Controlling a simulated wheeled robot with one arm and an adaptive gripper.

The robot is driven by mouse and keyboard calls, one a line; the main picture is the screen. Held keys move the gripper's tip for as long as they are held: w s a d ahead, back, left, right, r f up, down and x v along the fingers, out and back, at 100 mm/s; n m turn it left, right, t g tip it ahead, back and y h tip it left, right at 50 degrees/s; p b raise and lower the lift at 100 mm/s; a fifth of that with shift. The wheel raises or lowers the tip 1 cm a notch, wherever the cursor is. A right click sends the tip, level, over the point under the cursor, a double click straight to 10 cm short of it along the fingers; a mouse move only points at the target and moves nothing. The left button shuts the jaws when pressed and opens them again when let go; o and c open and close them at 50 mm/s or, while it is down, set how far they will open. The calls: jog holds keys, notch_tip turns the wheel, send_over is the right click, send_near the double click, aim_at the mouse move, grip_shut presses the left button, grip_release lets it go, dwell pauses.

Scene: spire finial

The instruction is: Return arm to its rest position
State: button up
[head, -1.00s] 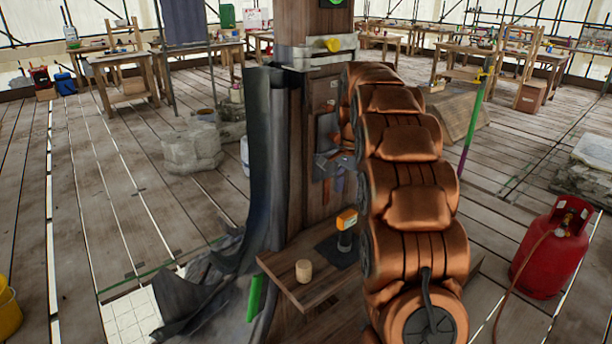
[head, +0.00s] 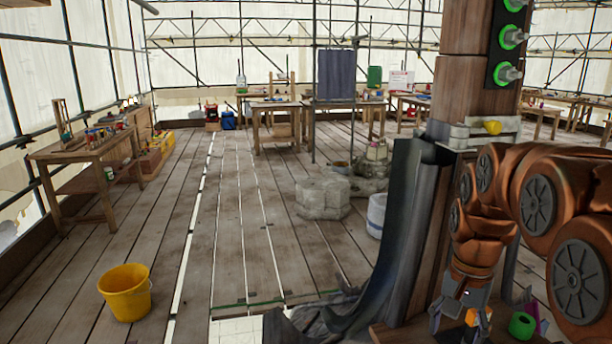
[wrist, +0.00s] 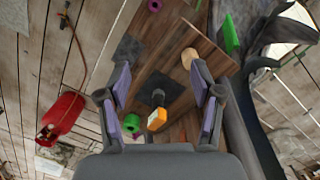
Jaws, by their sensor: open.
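My copper arm curves in from the right in the head view. My gripper (head: 460,320) points down in front of the wooden post (head: 478,65). In the wrist view my gripper (wrist: 160,105) has its two purple-padded fingers wide apart, with nothing held between them. Below it is a wooden shelf (wrist: 180,50). On it are a wooden cylinder (wrist: 188,57), a dark square mat (wrist: 166,90) and an orange-headed tool (wrist: 156,119). A green ring (wrist: 132,122) lies to the left of the tool. The gripper appears above these things, apart from them.
A dark sheet (head: 405,235) hangs left of the post. A yellow bucket (head: 126,291), stone block (head: 322,198) and workbench (head: 85,160) stand farther left. The plank floor between them is mostly clear.

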jog(key=s+a+f+n, duration=0.1)
jog(key=s+a+n, duration=0.1)
jog(key=s, duration=0.5)
jog(key=s+a+f+n+p, duration=0.1)
jog(key=s+a+f+n, duration=0.1)
jog(key=s, duration=0.6)
jog(key=s+a+f+n+g, duration=0.1)
jog(key=s+a+n, duration=0.3)
jog(key=s, duration=0.3)
jog(key=shift+s+a+f, duration=0.2)
jog(key=shift+s+f, duration=0.15)
